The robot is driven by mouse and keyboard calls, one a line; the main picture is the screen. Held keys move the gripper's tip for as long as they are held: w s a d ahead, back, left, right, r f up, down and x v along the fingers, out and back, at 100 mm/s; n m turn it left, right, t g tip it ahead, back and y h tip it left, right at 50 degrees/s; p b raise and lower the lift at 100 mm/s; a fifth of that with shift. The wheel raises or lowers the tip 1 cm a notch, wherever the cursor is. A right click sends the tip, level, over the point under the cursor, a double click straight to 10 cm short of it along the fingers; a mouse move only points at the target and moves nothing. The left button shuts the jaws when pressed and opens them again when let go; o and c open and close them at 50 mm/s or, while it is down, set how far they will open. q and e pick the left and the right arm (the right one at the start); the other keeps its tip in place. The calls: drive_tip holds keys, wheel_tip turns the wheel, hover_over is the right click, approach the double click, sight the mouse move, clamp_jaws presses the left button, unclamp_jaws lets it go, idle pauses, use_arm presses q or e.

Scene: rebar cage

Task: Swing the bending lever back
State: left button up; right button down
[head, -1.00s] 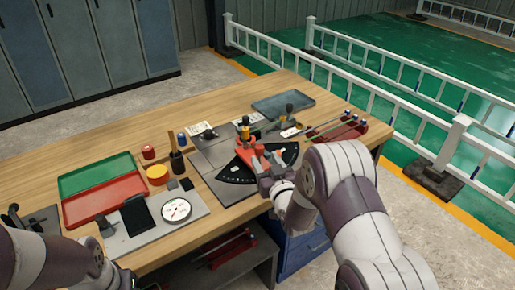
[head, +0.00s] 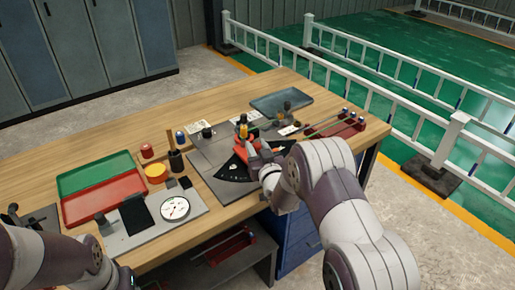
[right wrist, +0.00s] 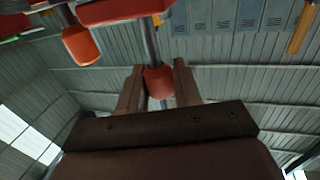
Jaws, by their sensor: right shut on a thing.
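The bending lever (head: 243,148) is orange-red and sits on the bender, over a black fan-shaped plate (head: 232,172) with white marks. My right gripper (head: 256,152) is at the lever, partly hidden by my own wrist. In the right wrist view, the two fingers of this gripper (right wrist: 158,80) stand on either side of an orange-red grip (right wrist: 157,78) on a grey rod, shut on it. More orange-red lever parts (right wrist: 82,45) show at the upper left there.
Red and green trays (head: 103,201), a round white dial (head: 174,208) and a yellow round tin (head: 155,173) lie left of the bender. A grey-blue tray (head: 282,103) is behind it. Rods lie on a red rack (head: 338,128) at the right.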

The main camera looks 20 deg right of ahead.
drive_tip(key=a+m+h+b, duration=0.1)
drive_tip(key=a+m+h, duration=0.1)
drive_tip(key=a+h, duration=0.1)
drive_tip(key=shift+w+b, duration=0.1)
drive_tip(key=shift+b, duration=0.3)
drive_tip(key=shift+a+m+h, duration=0.4)
drive_tip(key=shift+h, duration=0.3)
drive_tip(key=c, duration=0.9)
unclamp_jaws()
drive_tip(key=s, duration=0.4)
drive_tip(key=s+a, duration=0.1)
drive_tip(key=s, duration=0.3)
drive_tip(key=s+a+b, duration=0.1)
drive_tip(key=s, duration=0.3)
drive_tip(key=shift+s+a, duration=0.1)
drive_tip(key=shift+s, duration=0.15)
